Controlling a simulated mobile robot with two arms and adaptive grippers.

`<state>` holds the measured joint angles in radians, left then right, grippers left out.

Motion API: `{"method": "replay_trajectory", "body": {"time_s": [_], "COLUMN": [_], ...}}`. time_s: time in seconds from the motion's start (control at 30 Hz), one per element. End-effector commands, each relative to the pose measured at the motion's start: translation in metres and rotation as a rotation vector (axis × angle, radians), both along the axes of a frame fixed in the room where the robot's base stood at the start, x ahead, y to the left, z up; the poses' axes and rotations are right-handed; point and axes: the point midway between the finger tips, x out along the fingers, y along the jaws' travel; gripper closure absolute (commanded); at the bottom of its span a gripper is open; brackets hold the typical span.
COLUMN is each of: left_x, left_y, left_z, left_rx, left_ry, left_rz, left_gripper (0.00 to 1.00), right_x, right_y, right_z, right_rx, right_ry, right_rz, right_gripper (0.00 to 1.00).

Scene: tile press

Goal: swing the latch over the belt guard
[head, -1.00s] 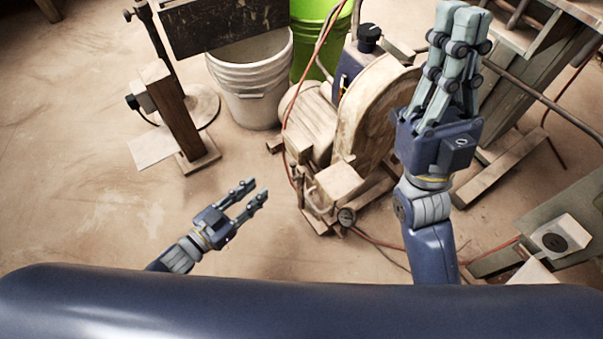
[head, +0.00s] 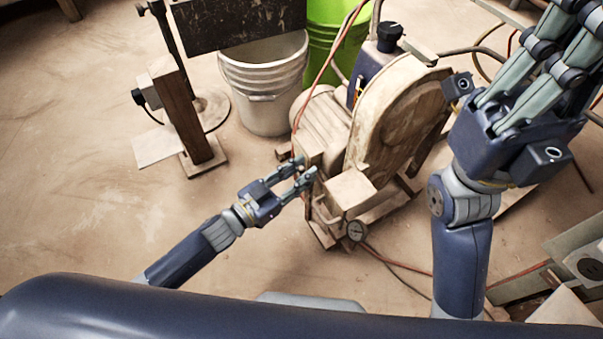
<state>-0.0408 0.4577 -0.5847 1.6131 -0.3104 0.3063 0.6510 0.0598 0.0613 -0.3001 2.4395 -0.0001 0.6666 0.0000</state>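The belt guard (head: 392,125) is the rounded, dusty tan cover on the machine in the middle of the head view. I cannot clearly pick out its latch. My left gripper (head: 304,167) has its two fingers a little apart with nothing visible between them. Its tips appear just left of the machine's near left side; contact cannot be told. My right gripper (head: 540,65) is large at the upper right, to the right of the guard, its fingers pointing up. Its fingertips run out of the picture, and its hand hides what lies behind it.
A black knob (head: 389,36) tops the blue box behind the guard. A white bucket (head: 264,85) and a green bucket (head: 319,45) stand behind. A wooden post (head: 185,115) is at left. A gauge (head: 357,231) and red hose lie in front.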

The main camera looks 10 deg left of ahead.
Motion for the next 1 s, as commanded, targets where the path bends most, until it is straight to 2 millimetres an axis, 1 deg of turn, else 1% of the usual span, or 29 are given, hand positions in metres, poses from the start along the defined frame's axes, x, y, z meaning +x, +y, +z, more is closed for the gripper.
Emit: {"method": "replay_trajectory", "body": {"time_s": [0.1, 0.33, 0.37, 0.4, 0.47, 0.77, 0.87, 1.0], "left_x": [0.004, 0.004, 0.004, 0.004, 0.004, 0.001, -0.003, -0.009], "left_y": [-0.003, -0.003, -0.003, -0.003, -0.003, -0.005, -0.007, -0.012], "left_z": [0.000, 0.000, 0.000, 0.000, 0.000, 0.000, 0.000, -0.003], "left_rx": [0.000, 0.000, 0.000, 0.000, 0.000, 0.022, 0.066, 0.145], "left_ry": [0.000, 0.000, 0.000, 0.000, 0.000, -0.029, -0.092, -0.198], "left_rz": [0.000, 0.000, 0.000, 0.000, 0.000, 0.001, 0.002, 0.002], "left_gripper": [0.73, 0.73, 0.77, 0.86, 1.00, 1.00, 1.00, 1.00], "right_x": [-0.001, 0.000, 0.000, -0.001, -0.001, -0.001, -0.002, -0.001], "right_y": [0.000, 0.000, 0.000, 0.000, 0.000, 0.000, 0.000, -0.001], "right_z": [0.001, 0.002, 0.002, 0.002, 0.002, 0.003, 0.005, 0.001], "right_rx": [0.000, -0.001, -0.001, -0.001, -0.001, -0.001, 0.001, 0.003], "right_ry": [-0.006, -0.006, -0.006, -0.006, -0.006, -0.008, -0.011, 0.001], "right_rz": [-0.001, -0.001, -0.001, -0.001, -0.001, 0.001, 0.001, 0.001], "right_gripper": [1.00, 1.00, 1.00, 1.00, 1.00, 1.00, 1.00, 1.00]}}
